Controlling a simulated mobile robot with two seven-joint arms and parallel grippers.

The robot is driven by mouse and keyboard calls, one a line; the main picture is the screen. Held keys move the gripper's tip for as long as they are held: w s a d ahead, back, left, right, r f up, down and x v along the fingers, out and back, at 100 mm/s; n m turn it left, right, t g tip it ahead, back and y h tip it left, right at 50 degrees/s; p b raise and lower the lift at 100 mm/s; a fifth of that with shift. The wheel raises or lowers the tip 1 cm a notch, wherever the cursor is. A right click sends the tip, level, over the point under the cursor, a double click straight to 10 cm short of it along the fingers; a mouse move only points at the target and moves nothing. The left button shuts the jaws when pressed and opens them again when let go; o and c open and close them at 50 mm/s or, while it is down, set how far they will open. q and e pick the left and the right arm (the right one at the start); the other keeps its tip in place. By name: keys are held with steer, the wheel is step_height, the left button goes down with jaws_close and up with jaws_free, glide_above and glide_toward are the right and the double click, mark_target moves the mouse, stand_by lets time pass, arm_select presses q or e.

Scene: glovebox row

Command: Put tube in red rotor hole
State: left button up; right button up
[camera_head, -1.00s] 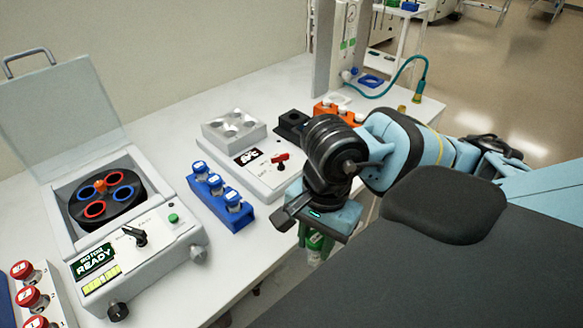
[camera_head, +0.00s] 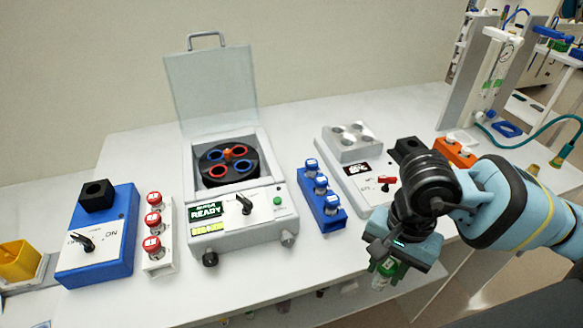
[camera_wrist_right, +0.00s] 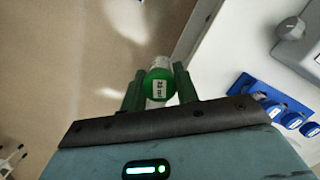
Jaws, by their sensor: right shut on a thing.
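The centrifuge (camera_head: 240,212) stands mid-table with its clear lid (camera_head: 213,90) raised and its display reading READY. Its black rotor (camera_head: 229,165) has red holes (camera_head: 240,153) and blue holes, all seemingly empty, around an orange hub. My right gripper (camera_head: 388,258) is past the table's front edge, right of the centrifuge. It is shut on a green-capped tube (camera_head: 383,279); in the right wrist view the labelled green cap (camera_wrist_right: 159,86) sits between the dark green fingers (camera_wrist_right: 158,98). My left gripper is not in view.
A blue rack (camera_head: 333,222) of blue-capped tubes stands between the centrifuge and my right arm. A white rack (camera_head: 159,262) of red-capped tubes and a blue mixer (camera_head: 122,235) stand left. A grey block device (camera_head: 368,180) and orange rack (camera_head: 454,152) are behind my arm.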

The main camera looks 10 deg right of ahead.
steer(key=w+a+n+h, duration=0.1)
steer(key=w+a+n, duration=0.1)
steer(key=w+n, duration=0.6)
steer(key=shift+r+n, duration=0.25)
steer(key=shift+n, duration=0.65)
